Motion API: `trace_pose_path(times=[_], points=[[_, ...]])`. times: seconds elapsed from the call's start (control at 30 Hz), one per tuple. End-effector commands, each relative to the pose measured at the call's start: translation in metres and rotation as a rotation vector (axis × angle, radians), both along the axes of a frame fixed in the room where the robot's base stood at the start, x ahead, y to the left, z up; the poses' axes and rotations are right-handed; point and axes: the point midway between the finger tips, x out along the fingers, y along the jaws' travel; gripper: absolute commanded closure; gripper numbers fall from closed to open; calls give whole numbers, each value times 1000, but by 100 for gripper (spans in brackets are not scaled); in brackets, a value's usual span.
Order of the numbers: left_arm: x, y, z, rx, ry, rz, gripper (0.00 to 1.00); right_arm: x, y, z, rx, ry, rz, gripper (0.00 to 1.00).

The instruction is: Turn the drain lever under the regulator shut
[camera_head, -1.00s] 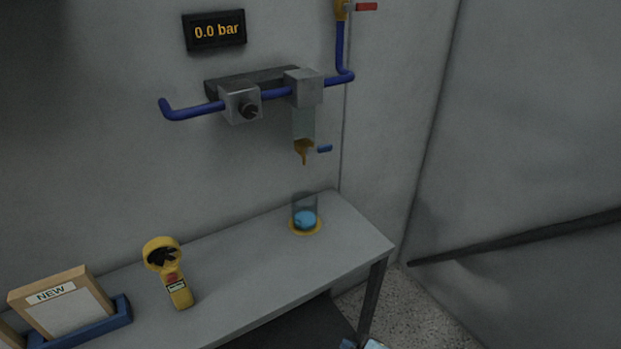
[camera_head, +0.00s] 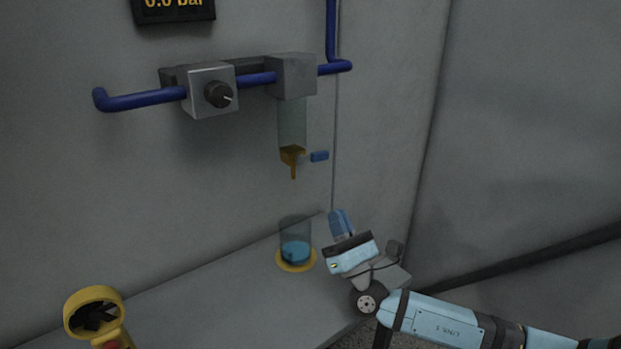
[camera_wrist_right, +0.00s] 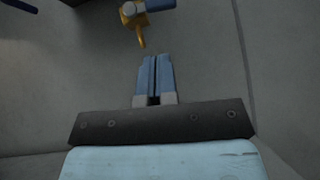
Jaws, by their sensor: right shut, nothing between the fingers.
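The blue drain lever (camera_head: 319,156) sticks out to the right of the brass drain (camera_head: 292,155), under the clear bowl (camera_head: 291,122) of the regulator (camera_head: 291,75). The drain also shows at the top of the right wrist view (camera_wrist_right: 133,14), with the blue lever (camera_wrist_right: 159,5) beside it. My right gripper (camera_head: 337,215) is below and a little right of the lever, apart from it. Its blue fingers (camera_wrist_right: 155,62) are together with nothing between them and point up towards the drain. My left gripper is in neither current view.
A glass cup (camera_head: 295,240) with blue liquid stands on a yellow ring on the bench (camera_head: 215,290), below the drain and left of my right gripper. A yellow handheld meter (camera_head: 95,312) is at the lower left. Blue pipe (camera_head: 140,99), a knob (camera_head: 218,94) and a pressure display (camera_head: 172,8) are on the wall.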

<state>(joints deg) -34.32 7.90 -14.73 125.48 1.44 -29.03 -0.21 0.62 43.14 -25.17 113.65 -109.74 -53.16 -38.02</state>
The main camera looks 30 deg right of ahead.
Motion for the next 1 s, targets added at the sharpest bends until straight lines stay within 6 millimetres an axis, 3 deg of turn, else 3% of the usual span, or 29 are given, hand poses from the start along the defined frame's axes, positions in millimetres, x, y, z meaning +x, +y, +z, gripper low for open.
trace_pose_path(times=[0.23,0.6,1.0], points=[[-11,-1,-3,1,25,-2,57,22,-1,25,-1,-7,-1,100],[-9,2,-5,15,33,2,57,64,-2,64,0,-3,-1,100],[-9,2,-6,18,35,4,57,71,-2,69,0,-1,0,100]])
